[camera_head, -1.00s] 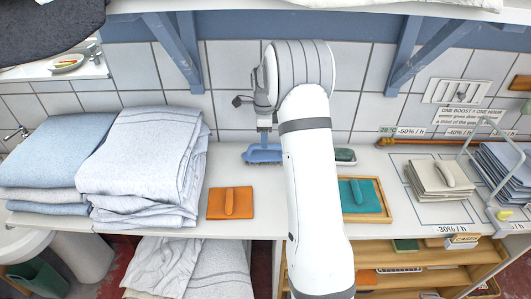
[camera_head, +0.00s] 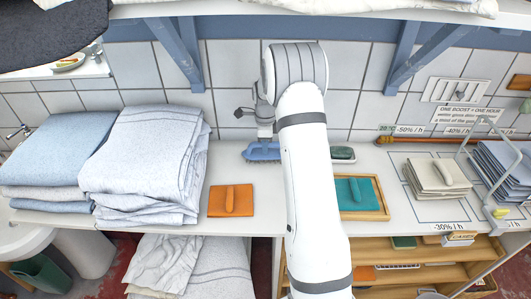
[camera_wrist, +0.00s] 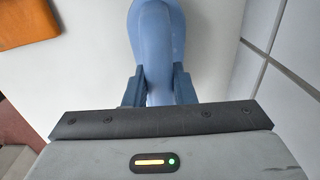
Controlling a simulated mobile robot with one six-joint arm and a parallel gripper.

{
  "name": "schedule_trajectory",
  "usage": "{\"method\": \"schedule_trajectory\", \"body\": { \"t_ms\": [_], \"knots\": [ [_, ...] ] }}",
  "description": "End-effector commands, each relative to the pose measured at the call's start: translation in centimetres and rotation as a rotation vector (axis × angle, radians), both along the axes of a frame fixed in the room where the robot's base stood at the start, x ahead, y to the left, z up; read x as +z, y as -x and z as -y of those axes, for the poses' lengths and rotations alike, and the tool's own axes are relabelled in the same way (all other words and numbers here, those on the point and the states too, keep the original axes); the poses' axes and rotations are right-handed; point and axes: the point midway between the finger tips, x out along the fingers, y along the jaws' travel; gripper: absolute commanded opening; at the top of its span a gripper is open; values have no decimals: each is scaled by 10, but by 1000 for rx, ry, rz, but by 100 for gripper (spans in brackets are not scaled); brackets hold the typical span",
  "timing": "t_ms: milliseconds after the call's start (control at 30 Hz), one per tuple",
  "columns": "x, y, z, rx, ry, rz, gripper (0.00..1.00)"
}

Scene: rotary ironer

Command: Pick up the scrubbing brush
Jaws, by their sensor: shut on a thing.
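The scrubbing brush (camera_head: 262,153) is blue and lies at the back of the white counter, near the tiled wall, in the head view. My gripper (camera_head: 265,139) is over it, pointing down. In the wrist view the brush's smooth blue body (camera_wrist: 157,35) runs between the two dark fingers of my gripper (camera_wrist: 159,85), which are shut on it from both sides. The underside of the brush is hidden, so I cannot tell whether it touches the counter.
Folded cloth stacks (camera_head: 150,165) stand to the left. An orange block with a handle (camera_head: 231,201) lies in front of the brush. A green brush (camera_head: 342,154) and a wooden tray (camera_head: 383,213) are right of my arm. A blue shelf bracket (camera_head: 180,48) hangs above.

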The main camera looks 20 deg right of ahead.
Motion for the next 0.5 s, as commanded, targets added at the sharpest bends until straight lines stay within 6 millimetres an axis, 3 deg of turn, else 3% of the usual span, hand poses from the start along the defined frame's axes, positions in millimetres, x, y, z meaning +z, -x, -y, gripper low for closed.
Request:
{"method": "schedule_trajectory", "body": {
  "t_ms": [133, 367, 500],
  "knots": [
    [0, 0, 0, 0, 0, 0, 0],
    [1, 0, 1, -1, 0, 1, 0],
    [11, -1, 1, -1, 1, 5, 0]
  ]
}}
